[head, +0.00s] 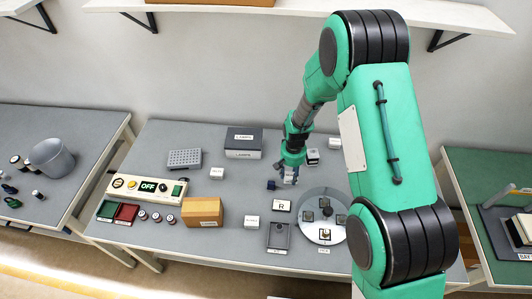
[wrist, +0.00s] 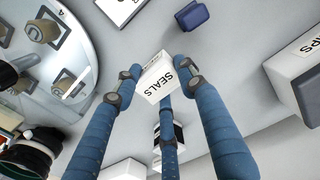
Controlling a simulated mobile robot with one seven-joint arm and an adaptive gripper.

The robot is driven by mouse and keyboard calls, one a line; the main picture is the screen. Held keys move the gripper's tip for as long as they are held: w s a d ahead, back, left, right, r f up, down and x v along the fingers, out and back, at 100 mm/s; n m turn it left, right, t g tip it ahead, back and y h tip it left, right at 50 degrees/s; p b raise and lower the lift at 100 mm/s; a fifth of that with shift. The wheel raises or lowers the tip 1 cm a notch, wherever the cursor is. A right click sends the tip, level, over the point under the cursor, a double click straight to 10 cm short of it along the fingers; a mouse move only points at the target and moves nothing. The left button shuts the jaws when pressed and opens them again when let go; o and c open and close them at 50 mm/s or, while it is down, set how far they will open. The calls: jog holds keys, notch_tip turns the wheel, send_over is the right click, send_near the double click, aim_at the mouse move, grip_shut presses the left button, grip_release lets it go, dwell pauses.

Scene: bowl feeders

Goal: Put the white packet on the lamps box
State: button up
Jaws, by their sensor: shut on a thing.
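A white packet (wrist: 155,75) marked SEALS sits between the blue fingers of my gripper (wrist: 158,88) in the wrist view, and the gripper is shut on it. In the head view my gripper (head: 290,178) is over the middle of the table, and the packet shows as a small pale shape at the fingertips. The lamps box (head: 244,138) is dark grey with a white label, at the back of the table, left of and behind my gripper. Part of it shows at the right edge of the wrist view (wrist: 302,82).
A small dark blue block (head: 271,184) lies just left of my gripper. A round grey plate (head: 313,232) with several parts stands at front right. Other white packets (head: 217,173) (head: 251,222) and a grey perforated block (head: 184,158) are on the table (head: 175,208).

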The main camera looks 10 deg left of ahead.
jog(key=shift+a+r+n, duration=0.4)
jog(key=shift+a+n, duration=0.2)
jog(key=a+r+n+p, duration=0.1)
jog(key=a+r+n, duration=0.3)
jog(key=a+n, duration=0.2)
jog(key=s+a+r+n+p, duration=0.1)
jog(key=a+r+n, duration=0.3)
jog(key=n, duration=0.6)
jog(key=shift+s+a+r, duration=0.15)
jog(key=shift+a, duration=1.2)
jog(key=p, duration=0.1)
send_over(248, 148)
jog(key=shift+a+f, duration=0.1)
jog(key=shift+f, duration=0.65)
jog(key=shift+f+p, duration=0.3)
jog(key=shift+f, duration=1.45)
jog(key=shift+f, duration=0.15)
